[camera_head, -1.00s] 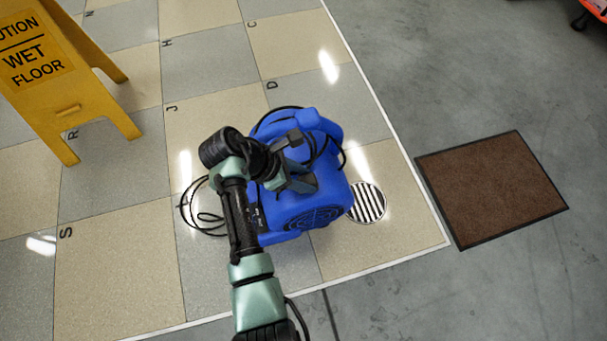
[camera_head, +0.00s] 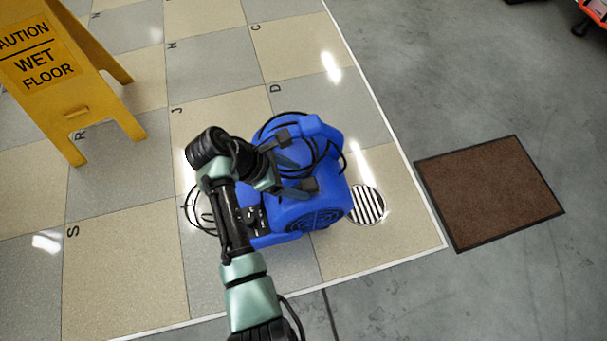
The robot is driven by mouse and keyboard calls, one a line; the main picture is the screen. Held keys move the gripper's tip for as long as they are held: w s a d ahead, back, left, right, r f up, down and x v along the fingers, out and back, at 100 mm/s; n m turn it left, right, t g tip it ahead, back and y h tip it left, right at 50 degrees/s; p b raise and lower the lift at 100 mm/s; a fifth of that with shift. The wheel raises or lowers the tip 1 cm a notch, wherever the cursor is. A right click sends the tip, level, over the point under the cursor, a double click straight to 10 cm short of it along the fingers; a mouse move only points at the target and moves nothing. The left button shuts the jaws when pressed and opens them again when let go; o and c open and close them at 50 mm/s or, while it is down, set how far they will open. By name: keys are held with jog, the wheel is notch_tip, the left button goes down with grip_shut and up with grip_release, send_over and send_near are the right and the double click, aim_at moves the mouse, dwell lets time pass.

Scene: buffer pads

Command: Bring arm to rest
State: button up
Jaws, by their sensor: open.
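My arm reaches up from the bottom of the head view and bends to the right at its black wrist. My gripper (camera_head: 299,161) is open, with its two dark fingertips apart and nothing seen between them. In the picture it lies over the blue blower (camera_head: 320,200), which stands on the tiled floor. I cannot tell how high the gripper is above the blower. The arm hides the blower's left part. A black cable (camera_head: 201,214) lies looped on the floor at the blower's left, partly behind the arm.
A yellow wet floor sign (camera_head: 70,95) stands at the upper left. A round striped floor drain (camera_head: 367,205) is just right of the blower. A brown mat (camera_head: 490,190) lies on the grey floor at the right. The floor between sign and blower is clear.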

jog(key=p+v, duration=0.4)
jog(key=v, duration=0.5)
jog(key=shift+p, duration=0.3)
jog(key=w+a+r+m+t+y+p, duration=0.1)
jog(key=w+r+m+t+y, duration=0.15)
jog(key=w+r, duration=0.5)
jog(key=w+r+m+t+y+p, duration=0.2)
jog(key=w+r+m+t, duration=0.25)
jog(key=r, duration=0.65)
jog(key=w+d+r+m+t+y+p, duration=0.1)
jog(key=w+r+m+t, duration=0.15)
jog(key=r, duration=0.75)
jog(key=w+d+r+m+t+y, duration=0.1)
jog(key=r+m+t, duration=0.15)
jog(key=r, duration=0.65)
jog(key=s+d+r+m+t+p, duration=0.1)
jog(key=s+d+r+m+t, duration=0.15)
jog(key=r, duration=0.65)
jog(key=s+d+r+m+t+p, duration=0.1)
jog(key=s+r+m+t, duration=0.2)
jog(key=r, duration=0.6)
jog(key=s+d+r+m+t+p, duration=0.35)
jog(key=s+r+t, duration=0.45)
jog(key=s+r, duration=0.95)
notch_tip(320, 180, up, 38)
jog(key=w+p, duration=0.3)
jog(key=p, duration=3.3)
jog(key=shift+m, duration=0.3)
